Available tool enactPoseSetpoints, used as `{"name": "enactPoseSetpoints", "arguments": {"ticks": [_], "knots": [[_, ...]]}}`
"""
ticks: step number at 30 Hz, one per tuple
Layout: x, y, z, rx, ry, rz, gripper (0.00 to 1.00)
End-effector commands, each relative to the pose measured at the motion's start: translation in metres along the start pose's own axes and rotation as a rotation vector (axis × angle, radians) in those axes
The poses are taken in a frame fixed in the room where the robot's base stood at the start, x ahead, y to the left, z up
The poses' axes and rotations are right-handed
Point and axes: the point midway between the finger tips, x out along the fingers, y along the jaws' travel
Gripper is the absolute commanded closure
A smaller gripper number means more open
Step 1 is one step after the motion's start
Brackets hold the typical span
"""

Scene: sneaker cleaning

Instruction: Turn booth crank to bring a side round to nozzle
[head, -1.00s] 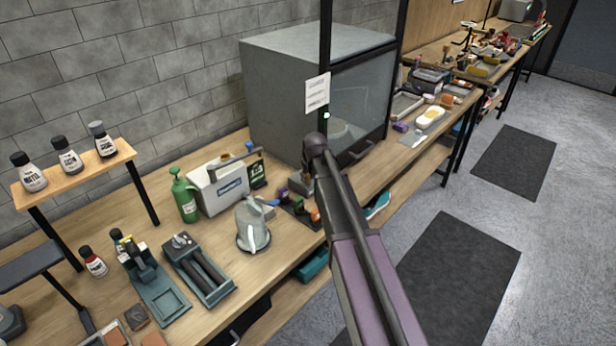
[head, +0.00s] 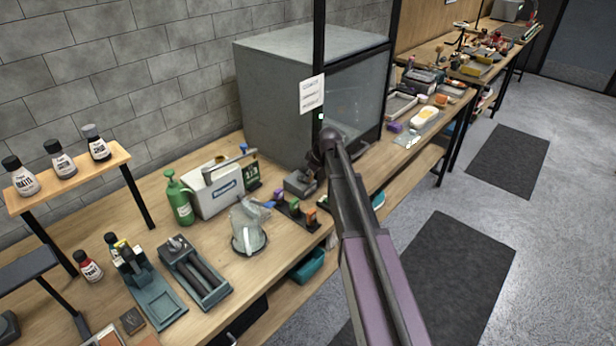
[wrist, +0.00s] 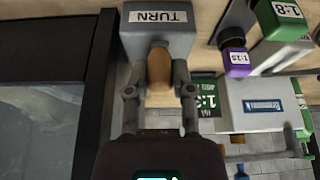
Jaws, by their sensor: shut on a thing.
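The booth (head: 275,95) is a grey cabinet with a glass front, at the back of the bench in the head view. A grey box (wrist: 155,38) marked "TURN", upside down in the wrist view, carries the brown crank knob (wrist: 158,72). The grey box also shows in the head view (head: 298,184), beside the booth's front corner. My gripper (wrist: 159,92) has one finger on each side of the knob and is shut on it. My arm hides the gripper in the head view. The nozzle and what is inside the booth cannot be made out.
A white machine (head: 217,190), a green spray bottle (head: 179,198) and a clear jug (head: 248,232) stand left of the crank box. Small coloured bottles (head: 295,210) stand close in front of it. The floor right of the bench is open, with dark mats (head: 450,265).

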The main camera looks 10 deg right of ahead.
Motion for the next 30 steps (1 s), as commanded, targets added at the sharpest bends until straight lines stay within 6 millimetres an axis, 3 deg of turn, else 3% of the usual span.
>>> {"name": "enactPoseSetpoints", "arguments": {"ticks": [20,21,24,30], "knots": [[-0.0001,0.0060,0.0011,-0.096,-0.001,-0.037,1.00],[-0.0001,0.0060,0.0011,-0.096,-0.001,-0.037,0.66],[-0.0001,0.0059,0.0009,-0.095,-0.001,-0.037,0.37],[-0.0001,0.0055,0.0007,-0.095,0.000,-0.038,0.35]]}}
